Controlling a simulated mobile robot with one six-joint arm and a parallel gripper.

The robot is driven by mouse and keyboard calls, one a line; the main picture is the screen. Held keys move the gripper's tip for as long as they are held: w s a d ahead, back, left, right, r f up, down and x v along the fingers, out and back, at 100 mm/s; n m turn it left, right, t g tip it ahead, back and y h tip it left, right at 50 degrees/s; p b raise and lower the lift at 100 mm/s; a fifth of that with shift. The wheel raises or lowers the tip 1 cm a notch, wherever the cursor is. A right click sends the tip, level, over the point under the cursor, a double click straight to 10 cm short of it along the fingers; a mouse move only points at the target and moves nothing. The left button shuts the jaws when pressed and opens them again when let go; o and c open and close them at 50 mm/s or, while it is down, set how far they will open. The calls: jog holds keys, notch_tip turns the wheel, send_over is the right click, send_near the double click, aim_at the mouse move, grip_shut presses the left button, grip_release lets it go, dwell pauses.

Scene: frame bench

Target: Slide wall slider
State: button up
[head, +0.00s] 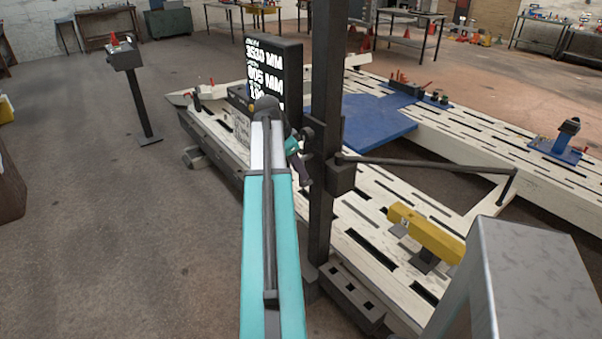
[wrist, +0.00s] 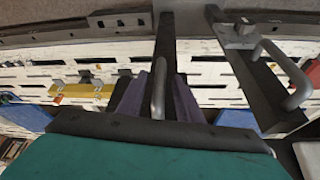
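A tall dark post (head: 322,120) stands upright just right of my arm in the head view, with a dark block (head: 341,176) on it and a long thin bar running right from the block. I take this post assembly for the wall slider. In the wrist view the dark post (wrist: 166,35) runs down the middle, with a grey handle (wrist: 158,88) in front of it. My gripper (wrist: 161,73) has dark purplish fingers either side of the handle, with gaps showing; contact is not clear.
A black display (head: 275,65) stands just beyond my arm. A white slotted frame bench (head: 480,135) extends right, carrying a blue plate (head: 360,118) and a yellow beam (head: 425,232). Another bent grey handle (wrist: 290,75) is at right in the wrist view.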

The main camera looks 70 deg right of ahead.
jog(key=b+v, duration=0.1)
jog(key=v, duration=1)
jog(key=shift+r, duration=0.3)
jog(key=shift+w+a, duration=0.1)
jog(key=shift+w, duration=0.05)
